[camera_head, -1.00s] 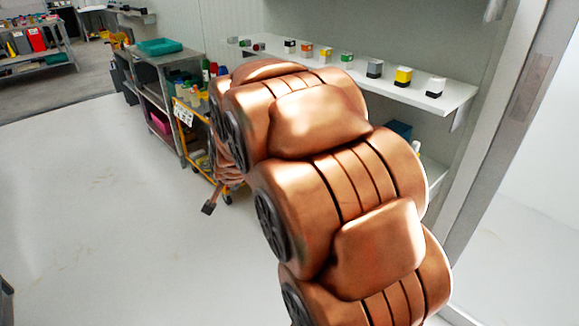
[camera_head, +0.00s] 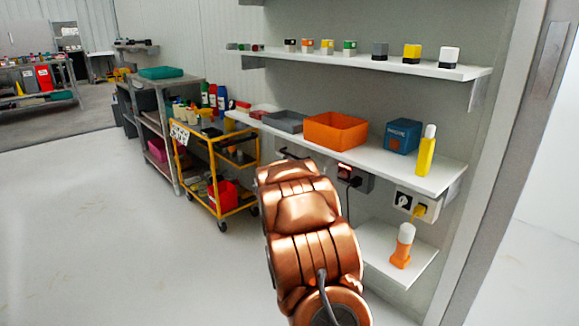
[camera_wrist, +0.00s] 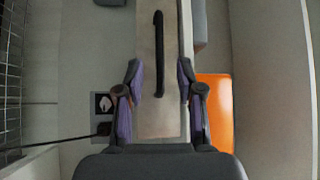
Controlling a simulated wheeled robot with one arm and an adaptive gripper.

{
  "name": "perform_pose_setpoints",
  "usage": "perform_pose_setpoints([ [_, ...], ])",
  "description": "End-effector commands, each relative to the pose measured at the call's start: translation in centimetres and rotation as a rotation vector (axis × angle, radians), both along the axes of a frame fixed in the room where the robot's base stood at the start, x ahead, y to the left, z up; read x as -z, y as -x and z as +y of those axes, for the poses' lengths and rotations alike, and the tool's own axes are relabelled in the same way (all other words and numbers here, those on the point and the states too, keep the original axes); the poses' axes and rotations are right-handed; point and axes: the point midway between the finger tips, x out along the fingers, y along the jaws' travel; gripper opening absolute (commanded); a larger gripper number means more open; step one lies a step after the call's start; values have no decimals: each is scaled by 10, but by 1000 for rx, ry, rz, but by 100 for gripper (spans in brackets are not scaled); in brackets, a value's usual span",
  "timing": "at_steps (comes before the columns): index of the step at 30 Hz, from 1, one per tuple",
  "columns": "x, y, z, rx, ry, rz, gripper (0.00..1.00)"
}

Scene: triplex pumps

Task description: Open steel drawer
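A pale drawer front (camera_wrist: 145,110) with a long black handle (camera_wrist: 158,55) shows in the wrist view, its handle running up the picture. My gripper (camera_wrist: 160,85) is open, its two purple-grey fingers spread on either side of the pale front in the picture. In the head view a dark bar like the handle (camera_head: 292,154) shows under the shelf, just beyond my arm. My gripper is hidden there behind my arm, and the drawer looks shut.
An orange bin (camera_head: 335,132), grey tray (camera_head: 284,122), blue box (camera_head: 403,137) and yellow bottle (camera_head: 427,152) stand on the middle shelf (camera_head: 440,178). A wall socket (camera_head: 403,202) sits below. A yellow cart (camera_head: 217,165) stands left. The floor at left is clear.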

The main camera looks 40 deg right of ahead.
Motion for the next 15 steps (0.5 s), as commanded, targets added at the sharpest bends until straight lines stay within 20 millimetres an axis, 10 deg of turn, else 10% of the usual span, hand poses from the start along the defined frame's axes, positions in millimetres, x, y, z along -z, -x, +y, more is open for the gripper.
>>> perform_pose_setpoints([
  [15,-4,-24,-30,5,5,-15,37],
])
